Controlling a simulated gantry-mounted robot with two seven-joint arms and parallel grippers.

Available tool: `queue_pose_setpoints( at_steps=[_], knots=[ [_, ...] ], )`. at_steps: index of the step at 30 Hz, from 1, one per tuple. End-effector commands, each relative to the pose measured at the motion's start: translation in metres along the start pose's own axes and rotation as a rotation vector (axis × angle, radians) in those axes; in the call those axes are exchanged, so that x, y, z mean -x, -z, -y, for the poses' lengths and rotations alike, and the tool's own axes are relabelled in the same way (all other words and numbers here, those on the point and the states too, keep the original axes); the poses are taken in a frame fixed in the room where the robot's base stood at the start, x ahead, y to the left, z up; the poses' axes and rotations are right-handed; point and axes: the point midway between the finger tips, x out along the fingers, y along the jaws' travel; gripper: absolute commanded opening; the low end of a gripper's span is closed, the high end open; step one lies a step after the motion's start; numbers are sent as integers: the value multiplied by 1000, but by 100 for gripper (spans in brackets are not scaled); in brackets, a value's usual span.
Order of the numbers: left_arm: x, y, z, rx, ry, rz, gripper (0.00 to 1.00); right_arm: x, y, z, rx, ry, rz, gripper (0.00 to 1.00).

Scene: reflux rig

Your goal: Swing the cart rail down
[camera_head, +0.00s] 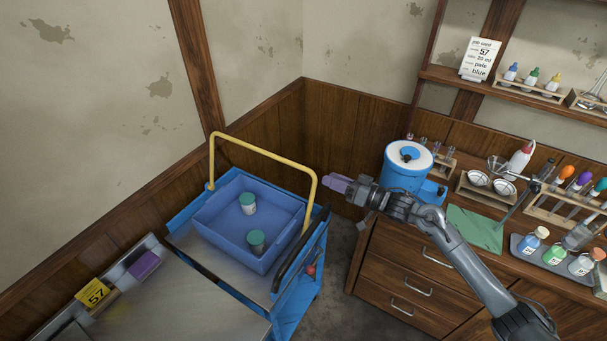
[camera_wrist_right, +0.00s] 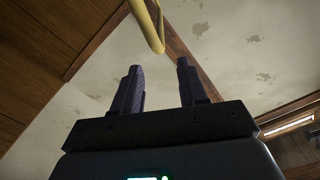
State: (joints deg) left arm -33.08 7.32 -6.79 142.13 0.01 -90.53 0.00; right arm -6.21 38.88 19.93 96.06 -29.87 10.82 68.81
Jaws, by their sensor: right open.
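The yellow cart rail (camera_head: 265,153) stands up as an arch over the blue cart (camera_head: 310,262), with its feet on either side of the blue bin. My right gripper (camera_head: 332,182) is just to the right of the rail's upper right corner in the head view, apart from it in the picture. In the right wrist view the rail (camera_wrist_right: 150,27) shows beyond the fingertips, and the open, empty gripper (camera_wrist_right: 160,80) has a clear gap between its fingers. My left gripper is not in view.
The blue bin (camera_head: 222,230) on the cart holds two green-capped jars (camera_head: 248,203). A wooden drawer bench (camera_head: 415,262) with a blue-white canister (camera_head: 405,170) and glassware stands to the right. A grey tabletop (camera_head: 185,310) is at front left, walls behind.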

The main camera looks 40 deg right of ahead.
Motion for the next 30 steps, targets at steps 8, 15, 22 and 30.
queue_pose_setpoints(
  at_steps=[8,15,22,30],
  knots=[
    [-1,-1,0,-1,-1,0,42,-38,1,1,1,1,-2,42],
    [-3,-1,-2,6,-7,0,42,-73,1,1,1,1,-2,42],
    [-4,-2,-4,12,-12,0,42,-93,0,0,1,-1,0,42],
    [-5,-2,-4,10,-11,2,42,-100,0,0,1,-1,1,42]
  ],
)
